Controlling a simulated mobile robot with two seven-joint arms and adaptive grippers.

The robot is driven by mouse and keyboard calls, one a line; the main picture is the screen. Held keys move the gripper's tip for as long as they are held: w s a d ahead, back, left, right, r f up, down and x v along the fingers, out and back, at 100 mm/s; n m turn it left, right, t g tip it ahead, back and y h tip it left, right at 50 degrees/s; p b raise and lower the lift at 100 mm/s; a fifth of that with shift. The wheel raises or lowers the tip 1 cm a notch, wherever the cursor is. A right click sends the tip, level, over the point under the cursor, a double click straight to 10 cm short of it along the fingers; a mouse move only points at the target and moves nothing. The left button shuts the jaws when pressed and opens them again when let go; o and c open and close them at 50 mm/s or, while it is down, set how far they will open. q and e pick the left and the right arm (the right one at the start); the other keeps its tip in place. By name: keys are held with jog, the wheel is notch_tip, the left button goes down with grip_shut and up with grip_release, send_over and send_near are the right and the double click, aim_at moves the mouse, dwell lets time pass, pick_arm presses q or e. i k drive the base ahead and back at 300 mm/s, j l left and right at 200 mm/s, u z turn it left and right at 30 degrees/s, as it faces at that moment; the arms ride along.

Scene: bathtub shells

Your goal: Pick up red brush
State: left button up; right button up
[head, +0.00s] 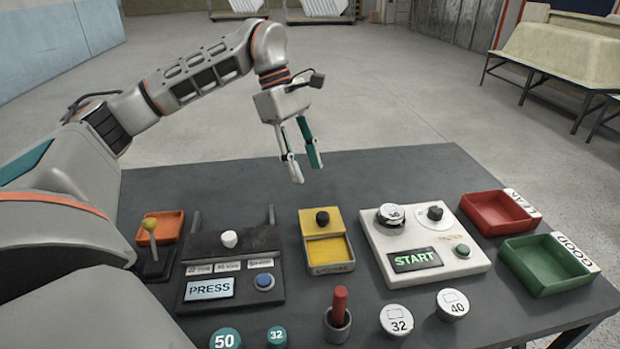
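The red brush (340,304) stands upright in a small dark round cup (337,326) near the front edge of the table. Only its red handle shows; its lower end is hidden inside the cup. My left gripper (308,172) hangs above the far edge of the table, well beyond the brush. Its fingers point down, stand apart and hold nothing. My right gripper is not in view.
Around the cup are a press panel (228,272), a yellow box (326,243), a white START box (424,240) and several round labelled pieces, including one marked 32 (396,320). Red (497,212) and green (548,264) trays stand right. The table's far strip is clear.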

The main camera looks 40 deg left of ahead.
aim_at(340, 292)
jog(key=k+l, duration=0.8)
jog(key=l, duration=0.1)
